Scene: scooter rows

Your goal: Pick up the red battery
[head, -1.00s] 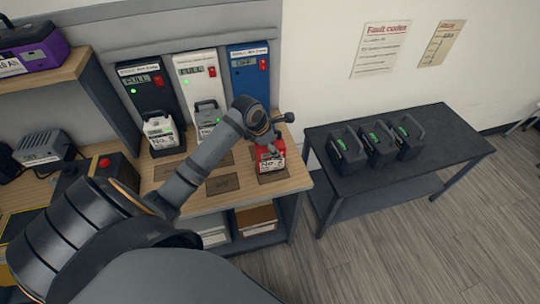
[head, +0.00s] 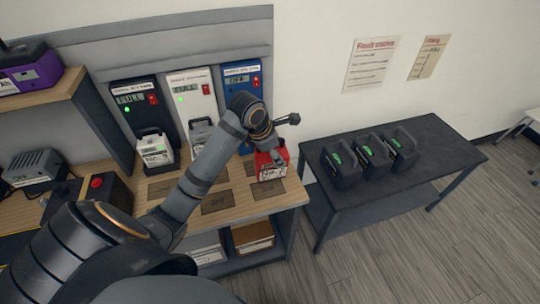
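The red battery (head: 271,166) has a white label on its front. It hangs just above the right-hand dark mat (head: 268,190) on the wooden bench. My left gripper (head: 267,147) is over the top of the battery and holds it from above. The fingers are small and partly hidden by the wrist, but the battery moves with them. My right gripper is out of view.
Three chargers stand along the bench (head: 240,211): black (head: 128,98), white (head: 190,86) and blue (head: 242,72). A white battery (head: 154,151) and a grey one (head: 201,130) sit before two of them. Several dark batteries (head: 372,157) stand on the black side table (head: 440,150).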

